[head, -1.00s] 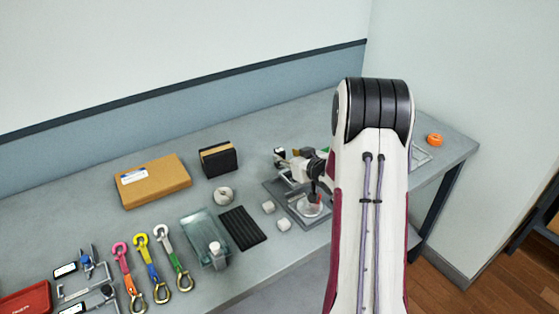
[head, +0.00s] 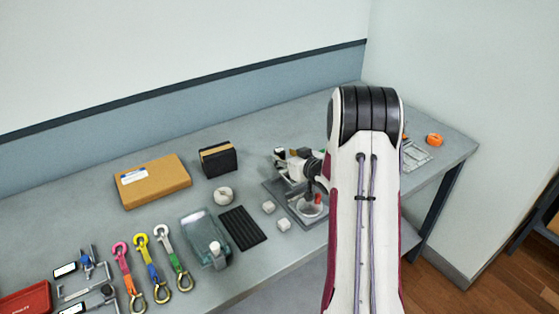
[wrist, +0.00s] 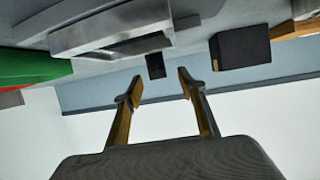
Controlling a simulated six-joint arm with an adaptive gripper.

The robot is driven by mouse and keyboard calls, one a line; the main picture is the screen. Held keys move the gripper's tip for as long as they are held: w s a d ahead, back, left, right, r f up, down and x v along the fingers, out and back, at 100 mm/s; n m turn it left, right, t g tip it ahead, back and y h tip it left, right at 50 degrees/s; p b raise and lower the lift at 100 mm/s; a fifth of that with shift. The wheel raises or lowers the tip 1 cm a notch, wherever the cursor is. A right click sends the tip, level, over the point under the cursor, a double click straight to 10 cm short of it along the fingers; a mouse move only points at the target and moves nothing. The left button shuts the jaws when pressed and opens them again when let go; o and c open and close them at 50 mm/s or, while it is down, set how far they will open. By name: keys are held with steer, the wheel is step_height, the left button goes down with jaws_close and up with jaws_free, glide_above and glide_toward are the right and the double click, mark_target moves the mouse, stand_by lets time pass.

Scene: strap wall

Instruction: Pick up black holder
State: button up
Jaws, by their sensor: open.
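A black box-like holder (head: 218,160) with a tan top edge stands upright on the bench in the head view, right of a cardboard box. A dark block that looks like the same holder (wrist: 240,47) shows in the wrist view, right of my gripper. My gripper (wrist: 158,86) is open, with nothing between its fingers. A smaller black block (wrist: 155,65) shows just beyond the fingertips in the wrist view; I cannot tell what it is. In the head view my arm partly covers the fixture area, and the fingers are hard to make out.
A metal fixture (head: 283,198) lies near my arm. The cardboard box (head: 153,181), a white roll (head: 223,195), a black ribbed mat (head: 243,229), a clear tray (head: 198,233) and several colored straps (head: 160,265) lie to the left. An orange ring (head: 434,140) lies at the right.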

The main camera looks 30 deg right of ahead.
mark_target(282, 153)
steer(key=shift+w, duration=0.15)
steer(key=shift+d+x, duration=0.2)
steer(key=shift+x, duration=2.3)
steer(key=shift+c, duration=0.3)
steer(key=shift+r, duration=0.1)
jaws_close()
